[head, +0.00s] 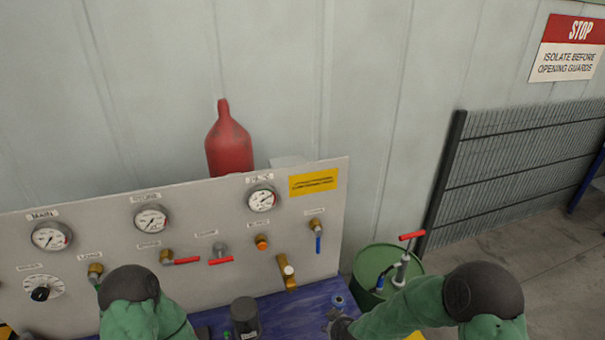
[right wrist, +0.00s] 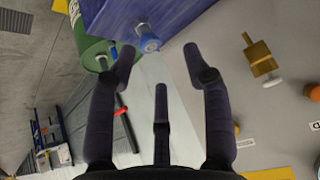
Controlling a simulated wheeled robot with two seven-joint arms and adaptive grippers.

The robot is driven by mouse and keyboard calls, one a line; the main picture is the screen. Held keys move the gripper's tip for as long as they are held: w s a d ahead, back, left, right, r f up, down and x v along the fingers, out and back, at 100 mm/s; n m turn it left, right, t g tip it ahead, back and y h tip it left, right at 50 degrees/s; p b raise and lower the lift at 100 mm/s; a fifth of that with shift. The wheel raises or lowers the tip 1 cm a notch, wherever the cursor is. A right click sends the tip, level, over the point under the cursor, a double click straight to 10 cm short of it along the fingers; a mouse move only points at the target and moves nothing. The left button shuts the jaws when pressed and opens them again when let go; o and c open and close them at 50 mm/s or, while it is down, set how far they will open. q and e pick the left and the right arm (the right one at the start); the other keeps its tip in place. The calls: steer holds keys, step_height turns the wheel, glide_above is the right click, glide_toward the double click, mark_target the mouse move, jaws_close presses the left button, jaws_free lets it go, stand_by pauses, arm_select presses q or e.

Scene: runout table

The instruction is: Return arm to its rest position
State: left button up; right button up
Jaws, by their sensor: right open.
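My right arm (head: 405,308) reaches inward from the lower right of the head view, over the front of the blue bench. My right gripper (right wrist: 160,68) is open in the right wrist view, its dark fingers spread with nothing between them. A small blue round fitting (right wrist: 148,43) shows beyond the fingertips; whether they touch it I cannot tell, but it looks apart. My left arm (head: 140,318) shows at the lower left of the head view, bent in front of the gauge panel. I cannot make out its gripper.
A grey panel (head: 110,240) with gauges, red-handled valves and a brass valve (head: 286,268) stands behind the blue bench (head: 290,312). A dark cylinder (head: 245,318) is at the front. A green drum (head: 372,264) with a red-handled pump (head: 411,236) stands close to my right arm. Open floor lies right.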

arm_select(q)
step_height(320, 180, down, 22)
steer(key=b, duration=2)
steer(key=shift+b, duration=0.35)
arm_select(e)
steer(key=s+f+m+g+y, duration=0.1)
steer(key=s+f+g, duration=0.1)
steer(key=s+f, duration=0.5)
steer(key=s+f+m+g, duration=0.1)
steer(key=s+f, duration=0.7)
steer(key=f, duration=0.8)
steer(key=s+f+m+g+y, duration=0.1)
steer(key=s+f+g, duration=0.2)
steer(key=s+f, duration=0.5)
step_height(320, 180, down, 4)
steer(key=shift+f+g+y, duration=0.2)
steer(key=shift+g+y, duration=0.1)
